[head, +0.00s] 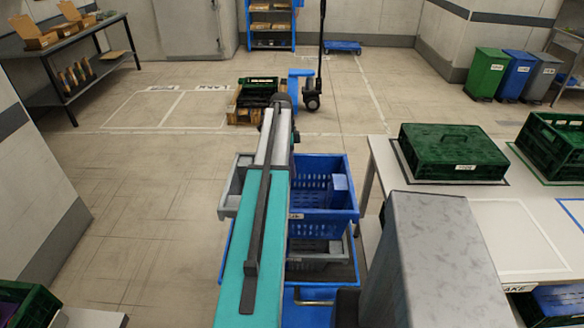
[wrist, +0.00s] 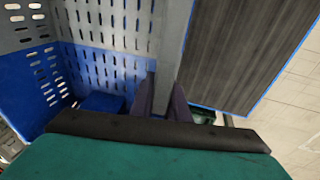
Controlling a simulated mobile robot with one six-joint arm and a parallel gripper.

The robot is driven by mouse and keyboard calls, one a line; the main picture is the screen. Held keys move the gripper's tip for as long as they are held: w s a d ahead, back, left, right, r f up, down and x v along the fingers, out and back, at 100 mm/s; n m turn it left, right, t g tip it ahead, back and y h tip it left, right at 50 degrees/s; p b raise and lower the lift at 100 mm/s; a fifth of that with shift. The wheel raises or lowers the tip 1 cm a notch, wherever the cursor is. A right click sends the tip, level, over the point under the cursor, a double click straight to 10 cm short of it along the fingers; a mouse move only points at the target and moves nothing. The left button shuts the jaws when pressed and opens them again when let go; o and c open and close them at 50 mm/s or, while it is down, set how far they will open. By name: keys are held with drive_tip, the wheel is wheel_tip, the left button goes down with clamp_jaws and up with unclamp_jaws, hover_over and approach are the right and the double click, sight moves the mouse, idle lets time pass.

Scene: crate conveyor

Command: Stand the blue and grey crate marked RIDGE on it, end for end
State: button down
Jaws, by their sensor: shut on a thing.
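The blue and grey crate (head: 324,213) is in the middle of the head view, grey at its left end and blue at its right. Its small label is too small to read. In the wrist view its slotted walls (wrist: 112,42) fill the upper left. My gripper (wrist: 162,98) is shut on the crate's grey rim (wrist: 174,45) in the wrist view. My arm hides the gripper and part of the crate in the head view. Another blue and grey crate (head: 315,263) shows below it, on a blue cart (head: 315,293) with a dark deck.
A blue block (head: 341,189) shows inside the upper crate. A white table (head: 500,215) at the right bears a lidded green crate (head: 452,148) and an open green crate (head: 560,140). A pallet jack (head: 311,90) stands behind.

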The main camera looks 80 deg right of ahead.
drive_tip(key=shift+w+f+b, duration=0.1)
drive_tip(key=shift+f+b, duration=1.2)
drive_tip(key=shift+f, duration=1.6)
drive_tip(key=c, duration=1.6)
unclamp_jaws()
drive_tip(key=shift+b+v, duration=1.5)
drive_tip(key=shift+v, duration=5.4)
